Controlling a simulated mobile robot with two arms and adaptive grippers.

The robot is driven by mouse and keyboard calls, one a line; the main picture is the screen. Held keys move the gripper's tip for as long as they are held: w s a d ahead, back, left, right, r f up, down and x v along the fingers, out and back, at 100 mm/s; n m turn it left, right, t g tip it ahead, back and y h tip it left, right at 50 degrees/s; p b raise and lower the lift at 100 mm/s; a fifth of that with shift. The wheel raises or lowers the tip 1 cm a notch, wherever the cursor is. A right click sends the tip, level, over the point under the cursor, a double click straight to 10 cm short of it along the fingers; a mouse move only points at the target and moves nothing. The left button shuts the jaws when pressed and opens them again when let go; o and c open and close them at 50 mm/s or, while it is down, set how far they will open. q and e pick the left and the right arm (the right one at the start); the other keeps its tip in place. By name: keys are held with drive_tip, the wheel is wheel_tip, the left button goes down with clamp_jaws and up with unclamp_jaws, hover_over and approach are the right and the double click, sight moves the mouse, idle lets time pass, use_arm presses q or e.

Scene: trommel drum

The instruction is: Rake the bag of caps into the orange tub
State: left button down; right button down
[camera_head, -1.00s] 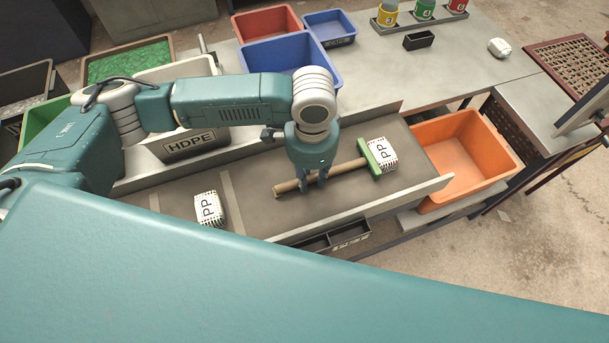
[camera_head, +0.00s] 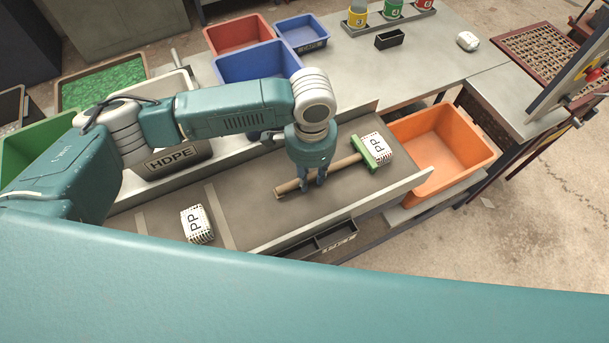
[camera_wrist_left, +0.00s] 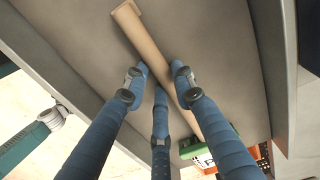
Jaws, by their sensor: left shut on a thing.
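My left gripper (camera_head: 313,180) is shut on the wooden handle of a rake (camera_head: 346,165) with a green head (camera_head: 370,153), low over the grey belt (camera_head: 262,203). The handle also shows between the fingers in the left wrist view (camera_wrist_left: 140,35). A white bag marked PP (camera_head: 378,148) sits against the far side of the rake head, near the belt's right end. Another PP bag (camera_head: 196,224) lies on the belt at left. The orange tub (camera_head: 445,150) stands just beyond the belt's right end; its visible inside looks empty. My right gripper is not in view.
A raised metal edge (camera_head: 340,215) runs along the belt's near side. A grey HDPE bin (camera_head: 172,160), blue tubs (camera_head: 258,62) and a red tub (camera_head: 238,33) stand behind the belt. A white bag (camera_head: 467,41) lies on the back table. The belt between rake and left bag is clear.

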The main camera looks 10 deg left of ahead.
sight(343, 164)
use_arm(q)
drive_tip(key=shift+w+d, duration=0.45)
drive_tip(key=shift+d, duration=0.2)
drive_tip(key=shift+w+d, duration=0.4)
drive_tip(key=shift+d, duration=0.2)
drive_tip(key=shift+w+d, duration=0.35)
drive_tip(key=shift+d, duration=0.2)
drive_tip(key=shift+w+d, duration=0.65)
drive_tip(key=shift+d, duration=0.35)
drive_tip(key=shift+w+d, duration=0.65)
drive_tip(key=shift+d, duration=0.3)
drive_tip(key=shift+r, duration=0.1)
drive_tip(key=r+p, duration=0.2)
drive_tip(key=p, duration=0.1)
drive_tip(key=s+a+r+p, duration=0.1)
drive_tip(key=r+p, duration=0.2)
drive_tip(key=a+r+p, duration=0.1)
drive_tip(key=r+p, duration=0.1)
drive_tip(key=p, duration=0.2)
drive_tip(key=shift+s+r, duration=0.15)
drive_tip(key=shift+r, duration=0.25)
drive_tip(key=shift+s+a+r+p, duration=0.1)
drive_tip(key=shift+a+r+p, duration=0.05)
drive_tip(key=shift+r+p, duration=0.4)
drive_tip(key=shift+s+a+r+p, duration=0.1)
drive_tip(key=shift+a+r+p, duration=0.05)
drive_tip(key=shift+r+p, duration=0.3)
drive_tip(key=shift+s, duration=0.1)
